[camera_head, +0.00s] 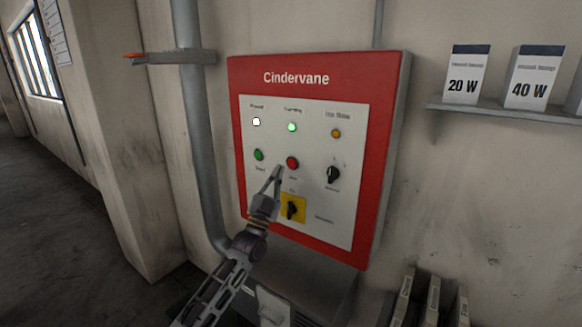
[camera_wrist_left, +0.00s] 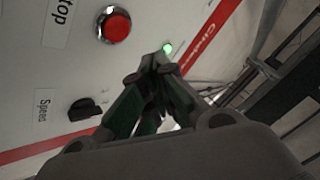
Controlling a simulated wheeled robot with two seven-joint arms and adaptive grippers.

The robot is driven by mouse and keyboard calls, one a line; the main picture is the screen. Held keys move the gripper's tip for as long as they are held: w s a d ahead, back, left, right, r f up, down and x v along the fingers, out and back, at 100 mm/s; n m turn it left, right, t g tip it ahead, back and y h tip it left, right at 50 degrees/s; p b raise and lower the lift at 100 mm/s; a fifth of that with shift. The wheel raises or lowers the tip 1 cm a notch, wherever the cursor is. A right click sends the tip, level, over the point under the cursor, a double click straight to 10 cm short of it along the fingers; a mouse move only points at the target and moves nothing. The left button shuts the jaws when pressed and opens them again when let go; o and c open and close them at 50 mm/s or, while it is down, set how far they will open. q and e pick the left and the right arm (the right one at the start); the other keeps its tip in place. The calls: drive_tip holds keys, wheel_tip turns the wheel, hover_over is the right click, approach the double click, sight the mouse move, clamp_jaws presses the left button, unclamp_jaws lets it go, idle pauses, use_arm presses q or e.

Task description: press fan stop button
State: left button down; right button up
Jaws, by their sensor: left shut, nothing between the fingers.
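The red stop button (camera_head: 292,162) sits in the middle of the white panel on a red-framed control box marked Cindervane. In the left wrist view the red button (camera_wrist_left: 114,26) shows large, with a label ending in "top" beside it. My left gripper (camera_head: 277,171) is shut and empty, its tips just below and left of the red button in the head view. In the left wrist view the closed fingertips (camera_wrist_left: 157,62) are right of and below the button, apart from it in the picture. The exact gap to the panel is hard to tell. My right gripper is not in view.
A green button (camera_head: 258,154) is left of the red one. A black knob (camera_head: 333,174) is on the right, and a black switch on a yellow plate (camera_head: 299,212) is below. Lit lamps line the top. A grey pipe (camera_head: 197,130) runs left of the box; a shelf (camera_head: 500,112) is right.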

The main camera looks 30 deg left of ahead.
sight(292, 164)
use_arm(q)
drive_tip(key=w+b, duration=0.1)
drive_tip(key=w, duration=0.3)
drive_tip(key=shift+w+d, duration=0.15)
drive_tip(key=shift+w, duration=0.2)
idle(0.5)
idle(1.0)
drive_tip(key=shift+w, duration=0.4)
drive_tip(key=shift+w, duration=0.1)
idle(0.5)
